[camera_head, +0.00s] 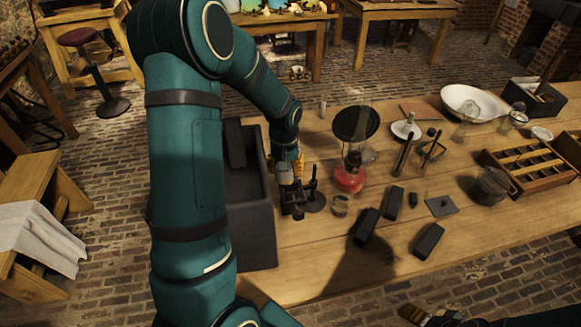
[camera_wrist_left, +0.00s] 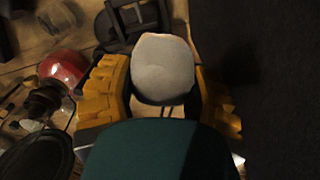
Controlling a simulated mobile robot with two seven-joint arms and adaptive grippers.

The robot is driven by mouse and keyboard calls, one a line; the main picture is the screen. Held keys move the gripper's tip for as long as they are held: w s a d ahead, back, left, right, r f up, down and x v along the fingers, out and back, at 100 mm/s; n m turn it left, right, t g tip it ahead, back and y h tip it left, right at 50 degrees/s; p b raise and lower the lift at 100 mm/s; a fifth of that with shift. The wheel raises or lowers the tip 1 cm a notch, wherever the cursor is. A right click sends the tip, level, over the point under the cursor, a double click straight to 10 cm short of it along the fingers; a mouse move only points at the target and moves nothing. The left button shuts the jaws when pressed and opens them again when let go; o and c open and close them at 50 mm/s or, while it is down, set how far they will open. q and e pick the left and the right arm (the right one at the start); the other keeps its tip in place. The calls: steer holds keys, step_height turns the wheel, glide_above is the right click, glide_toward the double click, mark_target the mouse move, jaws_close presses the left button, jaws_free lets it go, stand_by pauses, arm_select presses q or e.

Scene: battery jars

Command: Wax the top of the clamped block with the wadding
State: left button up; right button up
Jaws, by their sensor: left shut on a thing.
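My left gripper (camera_head: 288,163) is shut on the wadding, a pale grey-white rounded pad (camera_head: 285,177). In the left wrist view the pad (camera_wrist_left: 163,68) sits between the yellow fingers (camera_wrist_left: 160,92). The wadding is just above a small black clamp (camera_head: 294,202) on the bench; I cannot tell whether they touch. The clamp's dark frame (camera_wrist_left: 133,22) shows beyond the pad in the wrist view. I cannot make out the clamped block, which the wadding and gripper seem to cover. Part of my right gripper (camera_head: 430,316) shows at the bottom edge; its fingertips are unclear.
A large dark box (camera_head: 250,225) stands close left of the clamp. A red-based lamp (camera_head: 349,180) and a small glass jar (camera_head: 340,205) stand to its right. Several dark blocks (camera_head: 428,241) lie farther right. The bench front is mostly clear.

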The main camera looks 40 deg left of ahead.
arm_select(q)
steer(key=shift+r, duration=0.15)
steer(key=shift+r+p, duration=2.1)
steer(key=shift+r, duration=0.75)
steer(key=shift+r, duration=0.1)
steer(key=shift+r+p, duration=1.15)
steer(key=shift+r, duration=0.35)
steer(key=shift+f, duration=0.1)
